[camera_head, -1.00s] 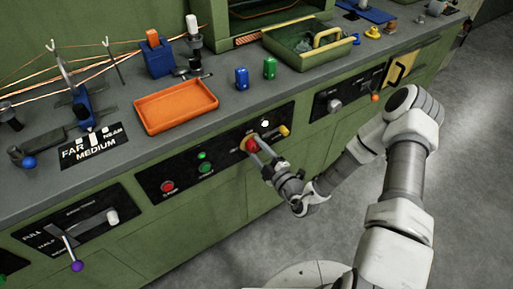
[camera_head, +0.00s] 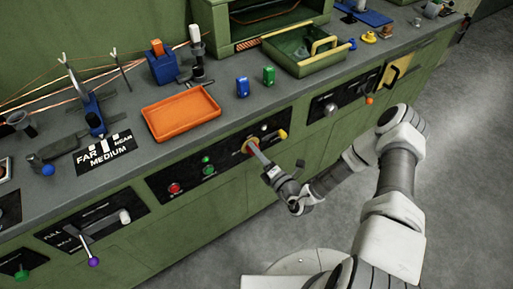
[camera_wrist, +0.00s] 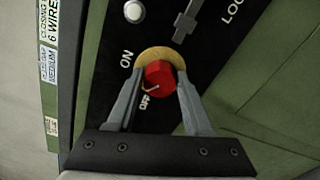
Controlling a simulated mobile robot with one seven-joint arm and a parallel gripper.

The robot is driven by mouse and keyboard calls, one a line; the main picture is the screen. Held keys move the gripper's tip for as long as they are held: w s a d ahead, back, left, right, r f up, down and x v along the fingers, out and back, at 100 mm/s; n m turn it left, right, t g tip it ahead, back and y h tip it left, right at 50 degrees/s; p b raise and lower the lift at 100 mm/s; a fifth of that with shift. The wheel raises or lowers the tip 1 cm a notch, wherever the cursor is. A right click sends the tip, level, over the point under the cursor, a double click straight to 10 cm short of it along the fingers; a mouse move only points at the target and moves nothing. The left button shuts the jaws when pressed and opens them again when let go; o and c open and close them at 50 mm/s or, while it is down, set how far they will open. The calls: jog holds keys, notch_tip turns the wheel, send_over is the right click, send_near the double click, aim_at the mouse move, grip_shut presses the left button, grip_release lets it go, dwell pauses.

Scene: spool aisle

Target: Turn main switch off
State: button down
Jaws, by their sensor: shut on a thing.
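The main switch is a red rotary knob (camera_wrist: 160,72) on a round yellow plate (camera_wrist: 153,54), set in a black front panel. In the wrist view, ON is printed to its upper left and OFF to its lower left. My gripper (camera_wrist: 161,82) has one finger on each side of the knob and is shut on it. A pale mark shows on the knob's lower left, toward OFF, but I cannot be sure it is the pointer. In the head view, my gripper (camera_head: 254,150) meets the switch from the front and mostly covers it.
A red button (camera_head: 174,188) and a green button (camera_head: 208,170) sit left on the same panel, and a yellow handle (camera_head: 282,134) right. An orange tray (camera_head: 181,113) lies on the bench above. Open floor (camera_head: 455,190) is to the right.

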jog(key=shift+r+n+p, duration=0.1)
jog(key=shift+n+p, duration=1.6)
jog(key=shift+n, duration=1.9)
jog(key=shift+c, duration=1.4)
grip_release()
jog(key=shift+s, duration=0.1)
